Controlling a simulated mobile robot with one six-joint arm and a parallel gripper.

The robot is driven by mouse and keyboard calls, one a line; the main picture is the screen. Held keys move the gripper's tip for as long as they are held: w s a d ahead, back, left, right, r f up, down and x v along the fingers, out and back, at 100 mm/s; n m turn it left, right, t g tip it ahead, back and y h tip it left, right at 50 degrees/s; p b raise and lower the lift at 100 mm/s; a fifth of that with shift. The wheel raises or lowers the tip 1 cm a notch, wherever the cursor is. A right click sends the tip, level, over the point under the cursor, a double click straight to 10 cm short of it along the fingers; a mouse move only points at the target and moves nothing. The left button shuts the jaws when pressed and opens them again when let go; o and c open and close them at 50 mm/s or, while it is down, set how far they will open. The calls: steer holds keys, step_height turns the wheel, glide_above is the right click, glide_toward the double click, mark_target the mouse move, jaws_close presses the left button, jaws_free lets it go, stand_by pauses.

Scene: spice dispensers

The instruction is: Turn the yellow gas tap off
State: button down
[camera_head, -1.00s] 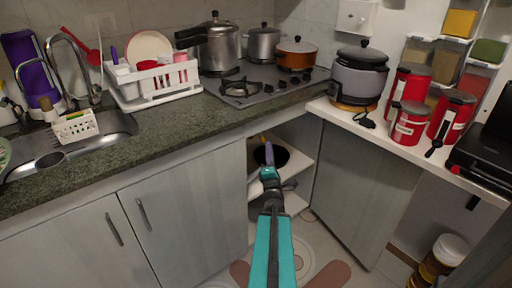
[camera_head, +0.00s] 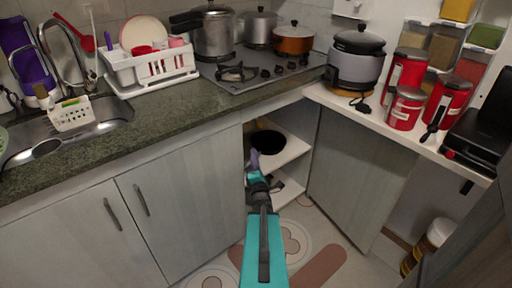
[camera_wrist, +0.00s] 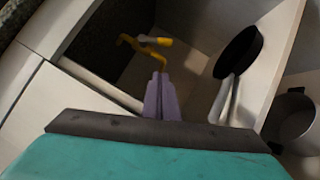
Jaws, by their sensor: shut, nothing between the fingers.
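The yellow gas tap (camera_wrist: 150,46) shows in the wrist view at the upper middle, inside the open cupboard against its dark back. It has a yellow handle and pipe with a pale grey part. My gripper (camera_wrist: 158,82) is shut and empty, its purple fingers pointing towards the tap and just short of it in the picture. I cannot tell the exact gap. In the head view my gripper (camera_head: 254,158) is at the opening of the corner cupboard, and I cannot make out the tap there.
A black pan (camera_wrist: 238,52) with a pale handle lies on the cupboard shelf right of my fingers; a pot (camera_wrist: 292,118) is lower right. An open cupboard door (camera_head: 358,182) stands to the right. The counter edge (camera_head: 215,128) is above left of the opening.

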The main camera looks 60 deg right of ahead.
steer(key=shift+d+f, duration=0.1)
steer(key=b, duration=0.9)
glide_toward(256, 120)
steer(key=w+d+f, duration=0.2)
steer(key=w+d, duration=0.2)
steer(key=d, duration=0.1)
steer(key=shift+w+d, duration=0.15)
steer(key=shift+d, duration=0.1)
steer(key=shift+d+f+n+t+b, duration=0.1)
steer(key=shift+d+n+t+b, duration=0.25)
steer(key=shift+b, duration=0.7)
steer(key=shift+d+f+n+t+b, duration=0.2)
steer(key=shift+n+b, duration=0.35)
steer(key=shift+b, duration=0.5)
steer(key=s+d+r+n+t+b, duration=0.2)
steer(key=d+n+b, duration=0.3)
steer(key=b, duration=0.7)
steer(key=shift+r+n+t+y, duration=0.3)
steer(key=shift+r+t, duration=0.35)
steer(key=shift+d+r, duration=0.2)
steer(key=shift+d, duration=0.05)
